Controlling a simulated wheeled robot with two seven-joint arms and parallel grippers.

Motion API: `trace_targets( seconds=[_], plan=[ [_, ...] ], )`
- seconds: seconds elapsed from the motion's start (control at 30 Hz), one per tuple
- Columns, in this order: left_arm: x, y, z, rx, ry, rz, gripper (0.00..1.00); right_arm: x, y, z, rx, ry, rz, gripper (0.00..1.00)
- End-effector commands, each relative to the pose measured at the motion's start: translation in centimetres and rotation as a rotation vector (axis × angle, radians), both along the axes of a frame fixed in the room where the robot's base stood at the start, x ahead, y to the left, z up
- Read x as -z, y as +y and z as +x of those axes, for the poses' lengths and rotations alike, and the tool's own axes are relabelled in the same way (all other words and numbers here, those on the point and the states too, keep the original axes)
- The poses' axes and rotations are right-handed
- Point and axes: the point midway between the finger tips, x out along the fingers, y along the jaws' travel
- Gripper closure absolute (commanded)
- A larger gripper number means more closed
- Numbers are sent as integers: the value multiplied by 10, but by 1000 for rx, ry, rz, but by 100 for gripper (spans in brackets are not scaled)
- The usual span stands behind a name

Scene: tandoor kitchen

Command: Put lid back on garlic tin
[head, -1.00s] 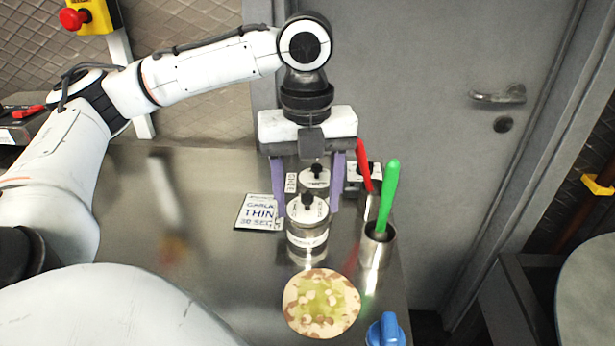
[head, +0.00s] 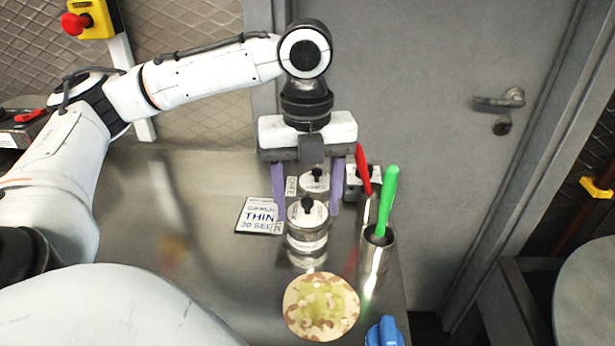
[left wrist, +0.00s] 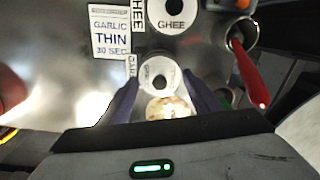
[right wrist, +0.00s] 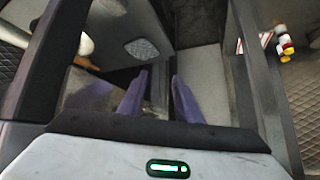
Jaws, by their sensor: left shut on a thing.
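The garlic tin (head: 307,246) is a steel tin with a label, standing on the steel counter behind the flatbread. Its pale round lid (head: 307,214) with a black knob is at the tin's mouth, looking level. I cannot tell whether the lid is fully seated. My left gripper (head: 307,205) points down over it, its purple fingers either side of the lid and shut on it. In the left wrist view the lid (left wrist: 160,74) shows between the fingertips. My right gripper (right wrist: 160,76) is away from the counter, its fingers apart and empty.
A ghee tin (head: 314,180) stands close behind. A card reading garlic thin (head: 258,215) lies to the left. A steel pot (head: 376,258) with a green-handled tool stands right. A topped flatbread (head: 320,306) and a blue object (head: 385,332) are nearer. The counter's left is clear.

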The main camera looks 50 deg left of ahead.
Motion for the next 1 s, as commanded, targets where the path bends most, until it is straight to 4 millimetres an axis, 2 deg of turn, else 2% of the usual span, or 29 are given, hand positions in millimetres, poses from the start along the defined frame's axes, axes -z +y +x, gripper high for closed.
trace_targets(
  seconds=[0.6,1.0],
  plan=[
    [-1,0,0,0,1,-1,64,-13,0,-1,1,1,0,69],
    [0,0,0,0,0,0,64,-13,0,-1,0,1,1,69]
  ],
)
